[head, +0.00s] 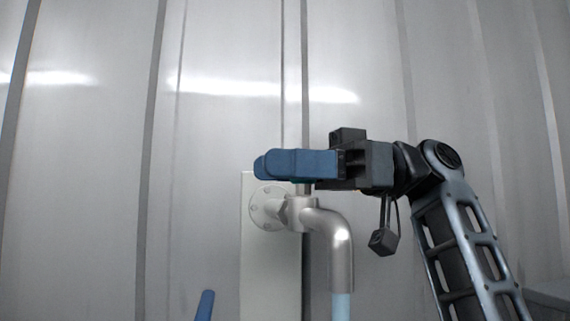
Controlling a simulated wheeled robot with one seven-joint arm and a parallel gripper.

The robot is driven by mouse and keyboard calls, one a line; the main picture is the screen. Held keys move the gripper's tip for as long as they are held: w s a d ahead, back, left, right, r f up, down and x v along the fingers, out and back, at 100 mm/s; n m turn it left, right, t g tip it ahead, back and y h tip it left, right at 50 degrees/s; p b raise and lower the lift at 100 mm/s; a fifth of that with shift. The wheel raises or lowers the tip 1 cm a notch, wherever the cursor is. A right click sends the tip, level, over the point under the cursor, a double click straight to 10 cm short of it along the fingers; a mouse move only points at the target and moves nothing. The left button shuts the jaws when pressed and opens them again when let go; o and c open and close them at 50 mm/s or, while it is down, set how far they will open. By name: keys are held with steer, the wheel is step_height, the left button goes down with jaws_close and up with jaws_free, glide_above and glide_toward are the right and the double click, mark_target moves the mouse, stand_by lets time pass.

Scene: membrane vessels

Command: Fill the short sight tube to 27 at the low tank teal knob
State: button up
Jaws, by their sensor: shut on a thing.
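A metal tap (328,235) with a downturned spout sticks out from a round flange on a pale backing plate. My gripper (268,165) has blue fingers and is shut on the knob on top of the tap. Only a thin teal sliver of the teal knob (298,181) shows under the fingers; the rest is hidden. A pale blue stream (342,306) hangs straight below the spout's mouth and runs out of the bottom of the view. I cannot make out the short sight tube, its marks or a level here.
A ribbed, shiny metal wall (90,170) fills the background behind the tap. The pale backing plate (272,275) stands against it. A blue rod-like end (205,305) pokes up at the bottom, left of the tap. My arm comes in from the lower right.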

steer(key=shift+g, duration=0.3)
steer(key=o, duration=0.9)
steer(key=shift+o, duration=0.2)
steer(key=shift+d, duration=0.1)
steer(key=b+v, duration=0.1)
steer(key=v, duration=0.6)
steer(key=shift+w+d, duration=0.2)
steer(key=shift+d, duration=0.1)
